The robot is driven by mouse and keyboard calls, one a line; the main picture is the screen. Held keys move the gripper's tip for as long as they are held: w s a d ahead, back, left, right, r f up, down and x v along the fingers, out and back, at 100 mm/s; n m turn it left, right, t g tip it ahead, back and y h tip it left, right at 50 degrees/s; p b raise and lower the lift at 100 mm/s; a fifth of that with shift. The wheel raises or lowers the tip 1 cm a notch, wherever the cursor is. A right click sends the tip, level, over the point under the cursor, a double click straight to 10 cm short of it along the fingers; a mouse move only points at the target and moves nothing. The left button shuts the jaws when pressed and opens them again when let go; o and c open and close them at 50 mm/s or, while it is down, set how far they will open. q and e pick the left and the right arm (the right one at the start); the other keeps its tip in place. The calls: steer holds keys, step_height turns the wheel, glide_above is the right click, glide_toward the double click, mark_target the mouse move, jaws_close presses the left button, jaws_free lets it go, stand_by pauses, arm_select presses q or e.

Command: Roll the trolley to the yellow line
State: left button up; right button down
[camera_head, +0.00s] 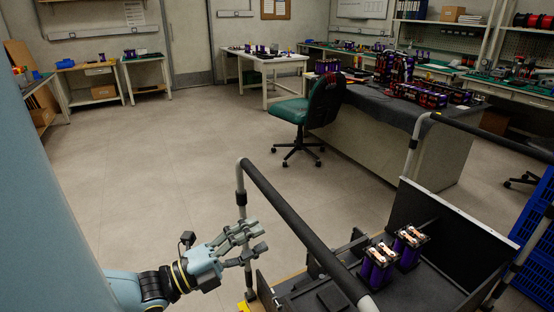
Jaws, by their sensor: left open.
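The trolley (340,300) fills the lower right of the head view, with a dark deck and a black padded handle bar (290,215) on grey posts. Purple cell blocks (377,268) with copper busbars on top stand on its deck. My left gripper (258,239) is open and empty, its fingers pointing right at the grey post below the bar's far end; I cannot tell whether they touch it. A small yellow patch (243,306) shows at the trolley's lower left edge; I cannot tell if it is a floor line. My right gripper is out of view.
A green office chair (307,113) stands on the floor beyond the trolley, before a dark-topped workbench (400,125) with several purple packs. Blue crates (535,235) stand at the right edge. The grey floor (165,155) at left and middle is clear.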

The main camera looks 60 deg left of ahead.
arm_select(q)
steer(key=shift+v, duration=0.75)
